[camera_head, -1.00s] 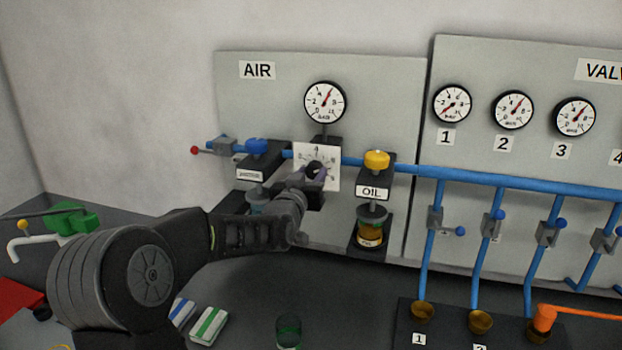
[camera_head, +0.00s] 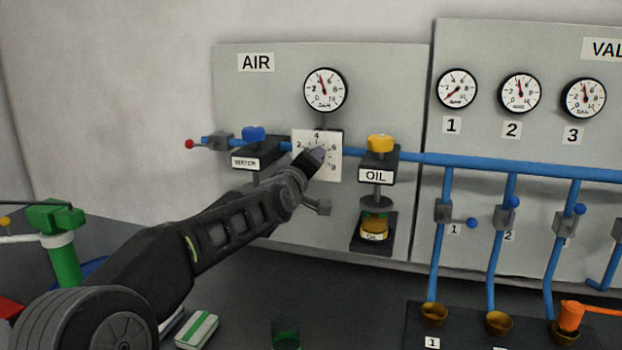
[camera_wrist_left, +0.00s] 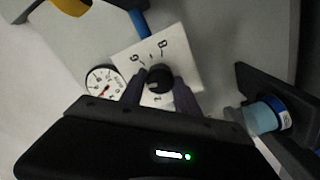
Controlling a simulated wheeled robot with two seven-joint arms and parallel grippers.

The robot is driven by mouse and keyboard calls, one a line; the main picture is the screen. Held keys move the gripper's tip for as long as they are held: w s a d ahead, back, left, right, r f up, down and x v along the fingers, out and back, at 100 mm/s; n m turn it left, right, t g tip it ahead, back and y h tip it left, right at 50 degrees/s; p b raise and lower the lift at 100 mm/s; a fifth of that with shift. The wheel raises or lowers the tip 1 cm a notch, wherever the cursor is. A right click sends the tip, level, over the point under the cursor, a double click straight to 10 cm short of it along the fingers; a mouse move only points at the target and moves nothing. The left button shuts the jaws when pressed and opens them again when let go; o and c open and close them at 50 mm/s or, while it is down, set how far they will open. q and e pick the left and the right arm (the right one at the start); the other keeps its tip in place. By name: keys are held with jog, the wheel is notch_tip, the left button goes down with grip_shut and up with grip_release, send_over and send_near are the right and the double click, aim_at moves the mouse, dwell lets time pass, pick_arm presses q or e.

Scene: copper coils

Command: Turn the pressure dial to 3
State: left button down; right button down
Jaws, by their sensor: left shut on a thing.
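The pressure dial is a black knob (camera_wrist_left: 159,76) on a square white plate (camera_head: 332,173) marked with numbers, under the AIR sign. My left gripper (camera_head: 316,156) is at the plate and hides the knob in the head view. In the left wrist view its two fingers (camera_wrist_left: 159,90) stand on either side of the knob, shut on it. The round AIR pressure gauge (camera_head: 325,90) is above the plate; its red needle points up and slightly left, between 2 and 4. My right gripper is not in view.
A blue-topped WATER unit (camera_head: 254,134) is left of the plate, and a yellow-topped OIL unit (camera_head: 381,144) is close on its right. A blue pipe (camera_head: 470,162) runs along the panels. Gauges and small valves fill the right panel.

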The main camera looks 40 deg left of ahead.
pick_arm(q)
jog(key=n+b, duration=0.3)
jog(key=n, duration=0.5)
dwell(0.4)
jog(key=c, duration=0.9)
grip_release()
jog(key=shift+s, duration=0.1)
jog(key=v, duration=0.7)
jog(key=shift+s+d, duration=0.15)
jog(key=shift+s, duration=0.15)
